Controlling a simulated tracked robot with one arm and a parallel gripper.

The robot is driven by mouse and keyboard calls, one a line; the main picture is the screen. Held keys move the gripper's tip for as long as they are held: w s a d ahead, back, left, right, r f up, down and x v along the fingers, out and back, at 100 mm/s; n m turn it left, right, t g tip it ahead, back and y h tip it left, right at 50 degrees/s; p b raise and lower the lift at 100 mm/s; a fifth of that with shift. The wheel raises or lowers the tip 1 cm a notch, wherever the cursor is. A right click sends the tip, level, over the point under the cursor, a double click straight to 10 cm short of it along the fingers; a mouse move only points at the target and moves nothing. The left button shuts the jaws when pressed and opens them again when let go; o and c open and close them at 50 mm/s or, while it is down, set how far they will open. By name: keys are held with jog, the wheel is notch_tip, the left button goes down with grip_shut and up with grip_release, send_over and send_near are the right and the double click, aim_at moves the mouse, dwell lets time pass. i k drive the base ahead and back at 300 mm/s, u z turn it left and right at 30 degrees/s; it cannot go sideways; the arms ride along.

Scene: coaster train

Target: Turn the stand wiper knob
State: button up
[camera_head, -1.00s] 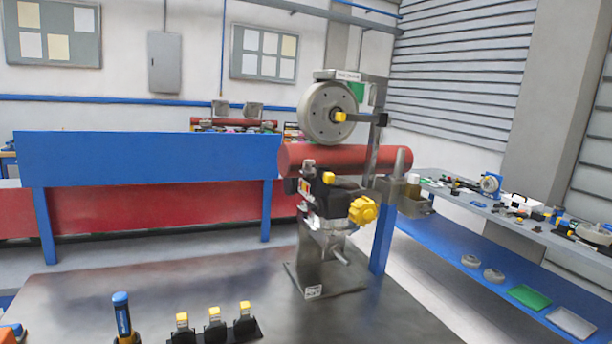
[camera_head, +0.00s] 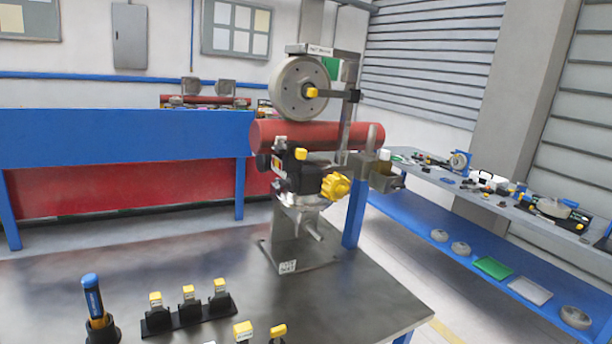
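A smaller yellow piece (camera_head: 300,153) sits on the black block left of that knob. A grey wheel (camera_head: 298,88) with a yellow-tipped handle (camera_head: 312,93) is at the top of the stand. I cannot tell which yellow part is the wiper knob. My gripper is not in view.
A blue-and-orange tool (camera_head: 94,300) stands in a black holder at the front left of the table (camera_head: 350,295). Beside it is a black rack (camera_head: 188,312) with yellow-capped pieces. A cluttered side bench (camera_head: 470,195) is at right. The table between rack and stand is clear.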

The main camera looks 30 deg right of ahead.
aim_at(283, 150)
jog(key=k, duration=0.65)
jog(key=u, duration=0.6)
jog(key=i, duration=2.05)
jog(key=z, duration=0.75)
